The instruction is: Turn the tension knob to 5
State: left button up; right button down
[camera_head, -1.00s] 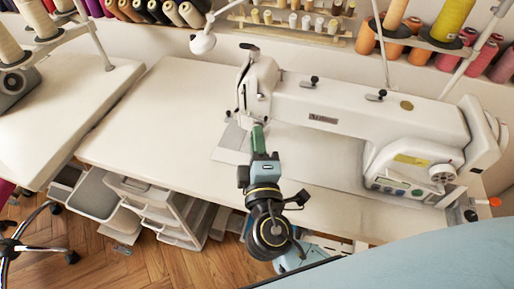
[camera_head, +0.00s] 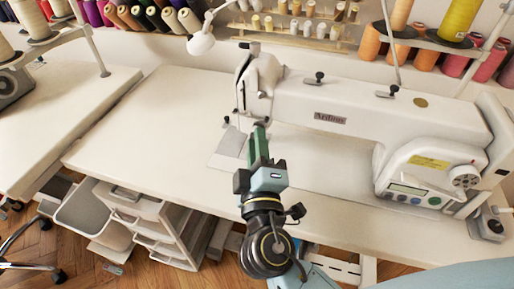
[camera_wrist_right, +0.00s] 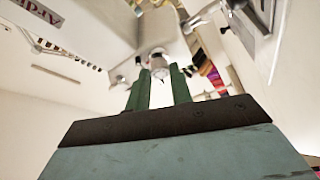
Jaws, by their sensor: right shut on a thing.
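The white sewing machine (camera_head: 375,112) stands on the table, its needle head at the left end. My right gripper (camera_head: 260,131) has its green fingers up against the front of this head. In the right wrist view the two green fingers of my right gripper (camera_wrist_right: 159,85) point at the head, one on each side of a small pale round knob (camera_wrist_right: 158,66), and are shut on it. The knob's numbers cannot be read. In the head view the knob is hidden by the fingers. My left gripper is in neither view.
The white table (camera_head: 145,110) is clear left of the machine. A lamp (camera_head: 201,43) and thread racks stand behind. A drawer unit (camera_head: 150,222) is under the table. The machine's control panel (camera_head: 415,190) is at the right.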

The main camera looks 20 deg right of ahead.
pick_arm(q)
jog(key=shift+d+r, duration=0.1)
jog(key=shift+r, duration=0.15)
pick_arm(e)
jog(key=c, duration=1.2)
grip_release()
jog(key=shift+c, duration=0.2)
